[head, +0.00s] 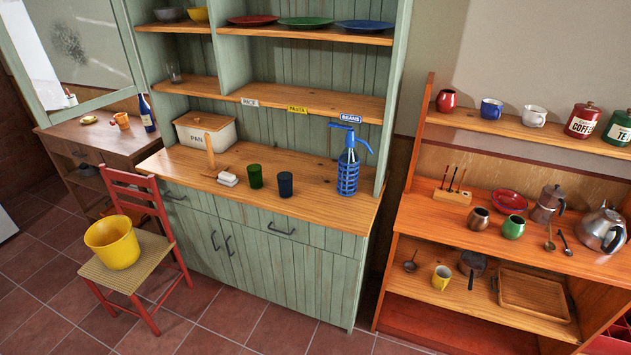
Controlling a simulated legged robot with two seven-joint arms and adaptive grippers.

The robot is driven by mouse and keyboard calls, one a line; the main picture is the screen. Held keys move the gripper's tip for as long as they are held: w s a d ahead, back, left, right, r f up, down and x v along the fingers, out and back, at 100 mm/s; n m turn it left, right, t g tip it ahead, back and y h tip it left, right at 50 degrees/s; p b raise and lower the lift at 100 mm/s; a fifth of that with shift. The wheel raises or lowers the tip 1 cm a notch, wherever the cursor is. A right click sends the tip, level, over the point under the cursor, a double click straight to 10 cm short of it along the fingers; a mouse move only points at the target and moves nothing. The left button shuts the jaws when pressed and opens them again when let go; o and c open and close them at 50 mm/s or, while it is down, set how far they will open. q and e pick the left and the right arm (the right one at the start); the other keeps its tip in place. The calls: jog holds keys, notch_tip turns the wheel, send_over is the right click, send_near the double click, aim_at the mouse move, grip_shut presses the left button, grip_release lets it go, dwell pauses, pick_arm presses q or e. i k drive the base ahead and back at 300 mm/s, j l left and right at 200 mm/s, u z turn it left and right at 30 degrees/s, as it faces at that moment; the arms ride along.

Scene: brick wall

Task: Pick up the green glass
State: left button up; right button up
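The green glass (255,176) stands upright on the wooden counter (330,207) of the pale green cupboard, near the middle of the head view. A dark blue glass (285,184) stands just to its right, with a small gap between them. Neither of my grippers shows in the head view, so nothing is seen touching the green glass.
A blue siphon bottle (348,170) stands right of the glasses, and a bread bin (205,131) behind to the left. A red chair (135,240) with a yellow bucket (112,242) stands at front left. The counter's front edge is clear.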

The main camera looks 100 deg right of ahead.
aim_at(255, 177)
jog(key=z, duration=2.9)
